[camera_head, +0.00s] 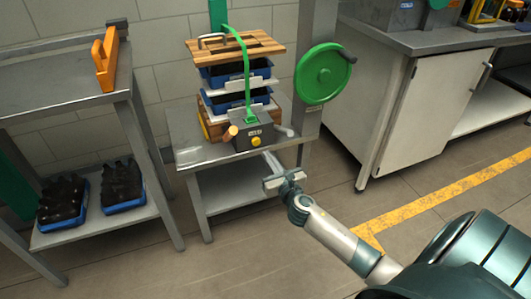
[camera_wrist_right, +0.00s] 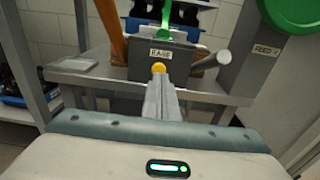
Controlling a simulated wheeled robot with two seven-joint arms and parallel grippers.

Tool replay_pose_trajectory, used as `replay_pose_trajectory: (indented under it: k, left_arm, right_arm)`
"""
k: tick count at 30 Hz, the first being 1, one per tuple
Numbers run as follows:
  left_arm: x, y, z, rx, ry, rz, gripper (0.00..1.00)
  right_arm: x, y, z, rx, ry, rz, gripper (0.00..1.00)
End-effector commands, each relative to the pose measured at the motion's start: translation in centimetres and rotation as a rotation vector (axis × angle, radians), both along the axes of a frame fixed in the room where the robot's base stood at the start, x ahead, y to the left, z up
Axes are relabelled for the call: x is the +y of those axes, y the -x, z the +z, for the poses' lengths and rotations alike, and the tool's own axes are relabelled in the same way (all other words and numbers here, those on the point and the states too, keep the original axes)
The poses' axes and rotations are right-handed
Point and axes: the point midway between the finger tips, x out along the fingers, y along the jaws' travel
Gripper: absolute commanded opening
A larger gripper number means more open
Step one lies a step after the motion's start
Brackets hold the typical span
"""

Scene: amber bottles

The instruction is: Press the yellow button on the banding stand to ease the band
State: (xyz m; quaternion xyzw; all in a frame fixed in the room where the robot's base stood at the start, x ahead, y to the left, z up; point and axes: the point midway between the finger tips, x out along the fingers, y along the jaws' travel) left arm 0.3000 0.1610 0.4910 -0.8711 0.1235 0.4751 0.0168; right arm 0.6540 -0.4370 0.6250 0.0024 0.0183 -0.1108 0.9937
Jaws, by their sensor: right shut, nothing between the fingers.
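The banding stand's grey box (camera_head: 248,129) sits at the front of a metal table, with a round yellow button (camera_head: 256,142) on its front face. In the right wrist view the button (camera_wrist_right: 158,68) lies under a label reading EASE. My right gripper (camera_head: 268,156) is shut and empty, its fingers pointing at the box just below and right of the button. In the wrist view the fingertips (camera_wrist_right: 160,80) sit right below the button in the picture; I cannot tell whether they touch it. A green band (camera_head: 246,70) runs over the stacked crates (camera_head: 228,76). My left gripper is not in view.
A green handwheel (camera_head: 323,72) is on a grey post right of the box. A side table (camera_head: 60,86) stands left, a cabinet (camera_head: 420,115) right. Floor before the stand is clear.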

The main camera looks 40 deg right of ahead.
Motion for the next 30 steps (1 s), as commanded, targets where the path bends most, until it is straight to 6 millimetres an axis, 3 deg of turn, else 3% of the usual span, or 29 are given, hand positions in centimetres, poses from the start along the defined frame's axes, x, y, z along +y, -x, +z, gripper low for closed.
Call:
replay_pose_trajectory:
  k: [6,12,30]
  left_arm:
    - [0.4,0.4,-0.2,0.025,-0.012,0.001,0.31]
    - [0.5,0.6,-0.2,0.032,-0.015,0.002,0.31]
    - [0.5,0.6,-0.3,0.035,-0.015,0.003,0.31]
  right_arm:
    - [0.7,3.3,0.1,0.002,0.001,0.0,0.0]
    - [1.1,4.8,0.2,0.0,0.0,0.0,0.0]
    - [1.2,5.1,0.2,0.0,0.0,-0.001,0.0]
